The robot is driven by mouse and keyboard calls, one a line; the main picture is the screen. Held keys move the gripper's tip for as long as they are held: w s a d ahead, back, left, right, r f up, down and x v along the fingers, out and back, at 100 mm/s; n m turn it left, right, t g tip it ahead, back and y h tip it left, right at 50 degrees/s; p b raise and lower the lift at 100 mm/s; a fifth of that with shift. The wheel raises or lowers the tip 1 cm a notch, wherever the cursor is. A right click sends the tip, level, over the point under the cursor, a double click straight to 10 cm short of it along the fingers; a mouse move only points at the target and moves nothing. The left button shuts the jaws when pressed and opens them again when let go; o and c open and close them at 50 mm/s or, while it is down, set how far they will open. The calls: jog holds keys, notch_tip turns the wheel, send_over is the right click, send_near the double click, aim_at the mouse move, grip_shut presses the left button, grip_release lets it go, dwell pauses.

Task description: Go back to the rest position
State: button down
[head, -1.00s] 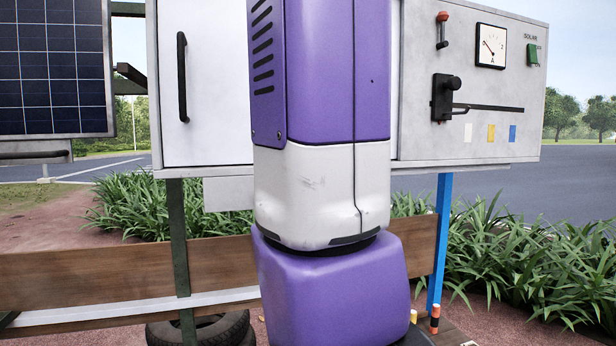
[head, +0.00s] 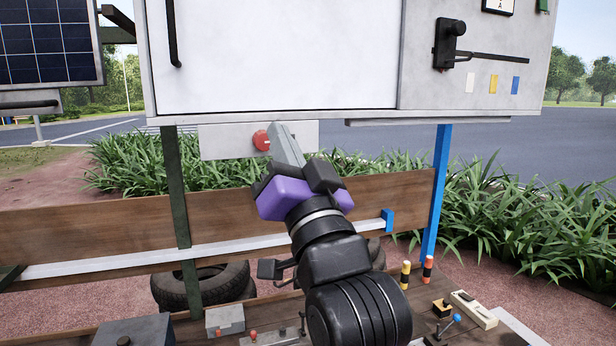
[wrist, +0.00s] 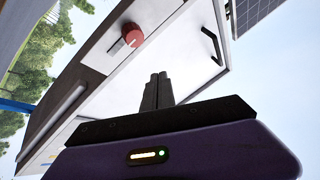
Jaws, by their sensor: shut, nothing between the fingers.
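My gripper (head: 280,132) is in the middle of the head view, at the end of my black and purple arm. Its narrow grey fingers are shut with nothing between them and point toward the cart. In the head view the fingertips overlap a pale plate (head: 219,141) beside a red knob (head: 261,140); I cannot tell whether they touch it. In the wrist view the shut fingers (wrist: 158,78) stand up dark from the hand, with the red knob (wrist: 132,35) up and left of them, apart from them in the picture.
A white cabinet (head: 280,60) with a black handle (head: 172,35) hangs above the plate. A lever panel (head: 425,80) is at right. Below are a wooden board (head: 90,240), tyres (head: 228,282) and a bench with several small controls (head: 480,310). A solar panel (head: 50,50) is at left.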

jog(key=s+d+f+n+h, duration=0.1)
jog(key=s+d+f, duration=0.3)
jog(key=f, duration=0.5)
jog(key=s+d+f+h+b, duration=0.15)
jog(key=s+d+f, duration=0.3)
jog(key=f, duration=0.45)
jog(key=s+d+f+n+h+p, duration=0.15)
jog(key=s+d+f, duration=0.3)
jog(key=f, duration=0.45)
jog(key=s+d+f+g+h+b, duration=0.1)
jog(key=s+d+f+g, duration=0.1)
jog(key=s+f, duration=0.4)
jog(key=s+d+f+m+g+h, duration=0.1)
jog(key=s+d+f, duration=0.4)
jog(key=s, duration=0.9)
jog(key=s+d+f+m+g+h+b, duration=0.1)
jog(key=s+d+f+g+h, duration=0.2)
jog(key=s+f, duration=0.5)
jog(key=s+g, duration=0.1)
jog(key=s, duration=0.2)
jog(key=shift+d+f+b, duration=0.35)
jog(key=shift+f, duration=0.05)
